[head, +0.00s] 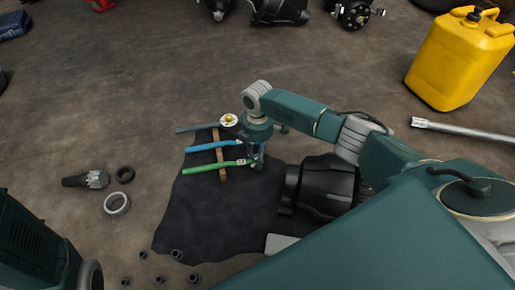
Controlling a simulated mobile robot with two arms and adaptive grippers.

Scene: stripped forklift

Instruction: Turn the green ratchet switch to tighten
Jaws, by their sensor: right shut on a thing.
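The green ratchet (212,167) lies on a dark cloth, its handle pointing left and its head at the right end. My right gripper (257,163) reaches down over that head end and is shut on it; the fingers hide most of the head and the switch, so the switch position cannot be told. A blue ratchet (207,146) lies just above it in the picture, and a grey-handled tool (198,127) lies above that one. My left gripper is not in view.
A brown strip (222,175) crosses the handles on the dark cloth (190,215). A black cylindrical part (322,188) lies right of the gripper, under my arm. Rings (117,203) and several small sockets lie left and below. A yellow canister (455,60) stands at upper right.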

